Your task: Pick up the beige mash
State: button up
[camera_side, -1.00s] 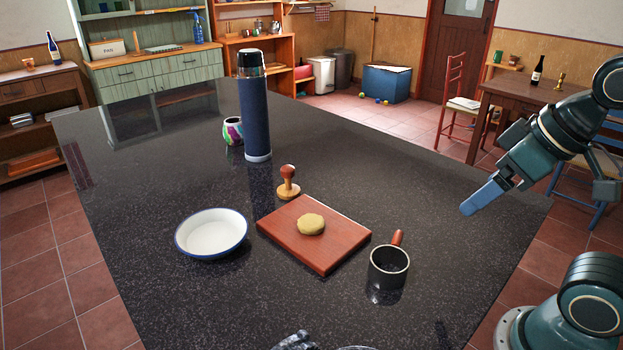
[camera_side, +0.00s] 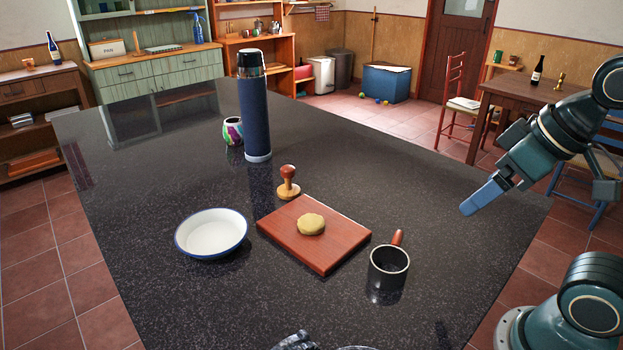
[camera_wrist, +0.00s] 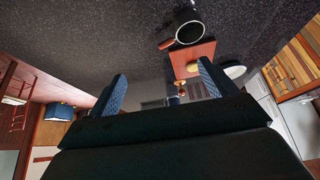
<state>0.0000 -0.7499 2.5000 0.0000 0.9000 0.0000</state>
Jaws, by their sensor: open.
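The beige mash (camera_side: 311,224) is a small round lump lying on a reddish-brown wooden board (camera_side: 336,254) near the middle of the dark counter. In the wrist view the board (camera_wrist: 194,52) shows ahead of my fingers, with the mash (camera_wrist: 192,67) partly visible on it. My gripper (camera_side: 468,209) hangs above the counter's right side, well to the right of the mash and apart from everything. In the wrist view its two blue fingers (camera_wrist: 160,84) stand wide apart with nothing between them.
A dark pot with a red handle (camera_side: 388,267) stands right of the board. A white blue-rimmed dish (camera_side: 211,234) sits left of it. A wooden stamper (camera_side: 288,184) stands behind the board. Farther back are a tall blue flask (camera_side: 254,115) and a colourful cup (camera_side: 232,131).

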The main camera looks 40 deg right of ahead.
jog(key=c, duration=0.5)
jog(key=shift+o, duration=0.2)
jog(key=shift+w, duration=0.1)
jog(key=w+a+f+n+g+y, duration=0.1)
jog(key=w+a+n, duration=0.1)
jog(key=w, duration=0.6)
jog(key=w+a+f+n+g+y, duration=0.1)
jog(key=w+n, duration=0.4)
jog(key=w, duration=0.3)
jog(key=w+a+f+n+y, duration=0.1)
jog(key=w+a+n, duration=0.1)
jog(key=w, duration=0.6)
jog(key=shift+w+a+f+n+g+y, duration=0.2)
jog(key=shift+a+n+g+y, duration=0.15)
jog(key=shift+n, duration=0.35)
